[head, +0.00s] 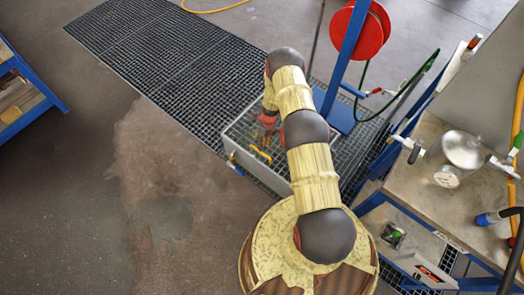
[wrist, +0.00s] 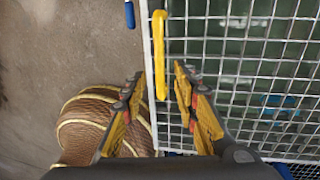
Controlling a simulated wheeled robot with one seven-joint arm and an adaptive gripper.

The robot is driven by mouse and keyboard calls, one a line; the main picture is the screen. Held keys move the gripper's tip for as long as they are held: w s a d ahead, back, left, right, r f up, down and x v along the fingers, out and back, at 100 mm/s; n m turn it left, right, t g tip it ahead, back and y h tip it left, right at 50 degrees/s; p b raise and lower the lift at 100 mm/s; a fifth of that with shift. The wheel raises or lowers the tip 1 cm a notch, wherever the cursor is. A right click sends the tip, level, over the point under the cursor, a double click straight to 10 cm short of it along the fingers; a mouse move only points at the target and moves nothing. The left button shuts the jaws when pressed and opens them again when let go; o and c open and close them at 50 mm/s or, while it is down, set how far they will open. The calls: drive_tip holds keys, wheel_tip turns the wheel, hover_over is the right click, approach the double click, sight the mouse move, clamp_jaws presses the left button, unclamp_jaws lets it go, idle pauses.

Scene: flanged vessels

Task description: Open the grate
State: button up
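The grate is a light wire mesh panel in a pale frame (head: 232,135), on a box-like unit set at the floor grating. The wrist view shows its mesh (wrist: 235,65) close up, with a dark greenish space below. A yellow bar handle (wrist: 159,50) runs along its left edge; the head view shows it too (head: 261,154). My gripper (wrist: 160,76) is open, its fingers on either side of the handle's near end. I see no finger closed on the handle; contact is unclear. In the head view my gripper (head: 267,125) is above the grate, partly hidden by my arm.
Dark floor grating (head: 160,60) stretches to the upper left. A red hose reel (head: 372,35) on a blue post stands behind. A workbench (head: 420,190) with a metal vessel (head: 463,150) is at right. Bare floor (head: 70,180) lies open at left.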

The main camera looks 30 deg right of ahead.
sight(262, 152)
drive_tip(key=shift+s+a+f+b, duration=0.1)
drive_tip(key=shift+a+f+b, duration=0.1)
drive_tip(key=shift+f, duration=0.55)
drive_tip(key=shift+a+f+b, duration=0.1)
drive_tip(key=shift+f+b, duration=0.15)
drive_tip(key=shift+f, duration=0.55)
drive_tip(key=shift+s+a+f+b, duration=0.1)
drive_tip(key=shift+a+f+b, duration=0.1)
drive_tip(key=shift+f, duration=0.55)
drive_tip(key=c, duration=0.4)
drive_tip(key=c, duration=0.3)
clamp_jaws()
